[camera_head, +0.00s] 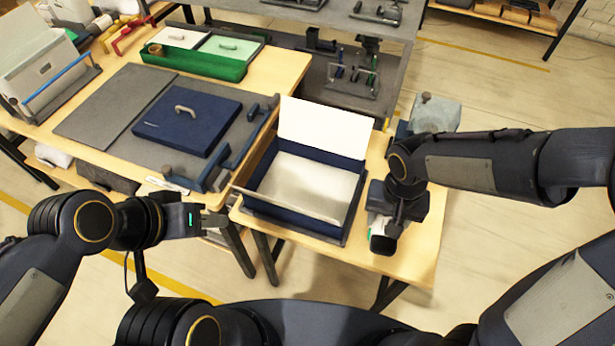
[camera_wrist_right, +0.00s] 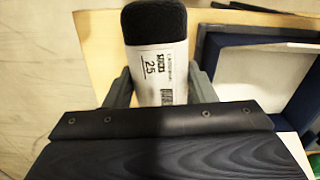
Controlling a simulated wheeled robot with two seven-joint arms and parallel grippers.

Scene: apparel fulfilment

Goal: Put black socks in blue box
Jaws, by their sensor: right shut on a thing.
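The black socks (camera_wrist_right: 155,22), a rolled bundle with a white printed label, stand between the fingers of my right gripper (camera_wrist_right: 160,88) in the right wrist view. That gripper is shut on them. In the head view my right gripper (camera_head: 386,228) is just right of the open blue box, over the small table, and mostly hides the socks. The blue box (camera_head: 334,231) has a white raised lid and a pale, empty-looking floor. It also shows at the right of the right wrist view (camera_wrist_right: 216,50). My left gripper (camera_head: 212,220) is left of the box, apart from it; its finger gap is unclear.
A larger wooden table (camera_head: 90,140) at left bears a flat blue panel with a handle (camera_head: 165,135), a grey board (camera_head: 100,115) and a green tray (camera_head: 190,62). A pale grey-blue block (camera_head: 436,112) is beyond my right arm. A grey shelf (camera_head: 365,25) stands behind.

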